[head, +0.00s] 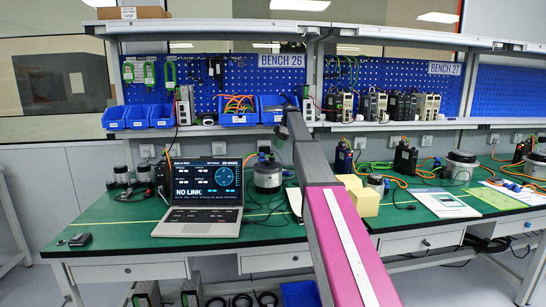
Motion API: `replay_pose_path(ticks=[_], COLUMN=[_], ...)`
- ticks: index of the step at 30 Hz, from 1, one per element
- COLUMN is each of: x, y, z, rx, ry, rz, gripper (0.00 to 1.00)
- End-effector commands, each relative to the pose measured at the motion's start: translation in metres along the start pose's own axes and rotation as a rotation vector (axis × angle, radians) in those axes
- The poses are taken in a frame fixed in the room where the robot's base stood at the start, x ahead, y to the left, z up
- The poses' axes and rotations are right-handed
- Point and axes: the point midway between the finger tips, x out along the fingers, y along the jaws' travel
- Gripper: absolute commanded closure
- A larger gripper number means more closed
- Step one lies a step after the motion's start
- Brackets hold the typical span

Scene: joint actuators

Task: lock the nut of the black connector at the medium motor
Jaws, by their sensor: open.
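A grey-silver round motor (267,178) of middle size stands on the green bench just right of the laptop. I take it to be the medium motor. Small dark and bluish parts show at its top, where a black connector and its nut are too small to make out. My arm reaches from the bottom right up to the back shelf edge, and its dark end bends down towards this motor. My gripper (268,150) is small and dark there, close above or beside the motor's top, with open jaws. I cannot tell whether it touches anything.
A laptop (204,195) reading "NO LINK" stands left of the motor. Yellow blocks (364,203) lie right of my arm. A larger motor (461,166) and papers (444,203) are further right. Loose cables cross the bench. The front left is mostly clear.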

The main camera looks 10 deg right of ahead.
Motion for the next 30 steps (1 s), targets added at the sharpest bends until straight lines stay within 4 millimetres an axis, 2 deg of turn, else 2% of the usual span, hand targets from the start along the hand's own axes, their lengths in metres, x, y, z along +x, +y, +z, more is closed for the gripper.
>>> replay_pose_path(ticks=[3, 9, 15, 21, 22, 26, 27, 30], x=[0.024, 0.056, 0.069, 0.069, 0.069, 0.069, 0.069, 0.069], y=[-0.001, -0.001, 0.0, 0.0, 0.0, 0.0, 0.0, 0.0], z=[-0.001, 0.0, 0.0, 0.0, 0.0, 0.0, 0.0, 0.0], rx=[0.0, 0.0, 0.0, 0.0, 0.0, 0.0, 0.0, 0.0], ry=[0.0, 0.0, 0.0, 0.0, 0.0, 0.0, 0.0, 0.0], rz=[-0.002, -0.001, 0.0, 0.0, 0.0, 0.0, 0.0, 0.0], gripper=[0.43, 0.43, 0.43, 0.43, 0.46, 0.89, 0.93, 0.94])
